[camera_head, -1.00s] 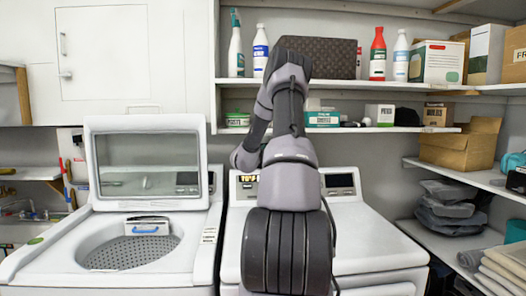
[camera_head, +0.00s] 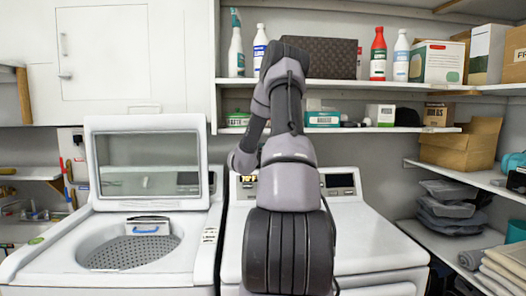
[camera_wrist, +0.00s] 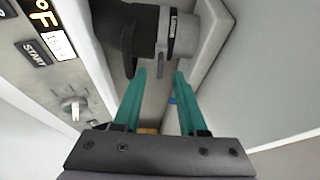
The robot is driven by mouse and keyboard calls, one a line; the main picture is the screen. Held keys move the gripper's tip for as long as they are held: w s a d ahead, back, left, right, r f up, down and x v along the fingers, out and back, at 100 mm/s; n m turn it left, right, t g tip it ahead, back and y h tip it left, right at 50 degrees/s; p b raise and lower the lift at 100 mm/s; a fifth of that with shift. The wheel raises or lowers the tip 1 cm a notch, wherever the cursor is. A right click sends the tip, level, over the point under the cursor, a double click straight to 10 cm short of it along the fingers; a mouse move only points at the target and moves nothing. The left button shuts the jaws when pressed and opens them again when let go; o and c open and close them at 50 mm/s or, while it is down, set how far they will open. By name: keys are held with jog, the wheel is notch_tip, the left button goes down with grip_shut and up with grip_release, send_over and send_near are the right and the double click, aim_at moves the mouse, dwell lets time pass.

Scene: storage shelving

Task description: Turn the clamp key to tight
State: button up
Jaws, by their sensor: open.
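In the wrist view, my gripper (camera_wrist: 160,72) is open, its two teal fingers apart with nothing between them. Just beyond the fingertips is a black and grey cylindrical fitting (camera_wrist: 180,33) with a small printed label and a black lever-like part (camera_wrist: 131,38) on its left. This may be the clamp and its key; I see no tight mark. I cannot tell whether the fingertips touch it. A pale round knob (camera_wrist: 74,108) with a reddish mark sits on the panel to the left. In the head view, my arm hides the gripper and the fitting.
The wrist view shows a control panel (camera_wrist: 35,80) with printed labels close on the left and a pale wall on the right. In the head view, the open-lidded washer (camera_head: 205,250) stands left, the white dryer (camera_head: 375,240) is below my arm, and loaded shelves (camera_head: 350,84) are behind.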

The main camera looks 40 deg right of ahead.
jog(key=v, duration=0.8)
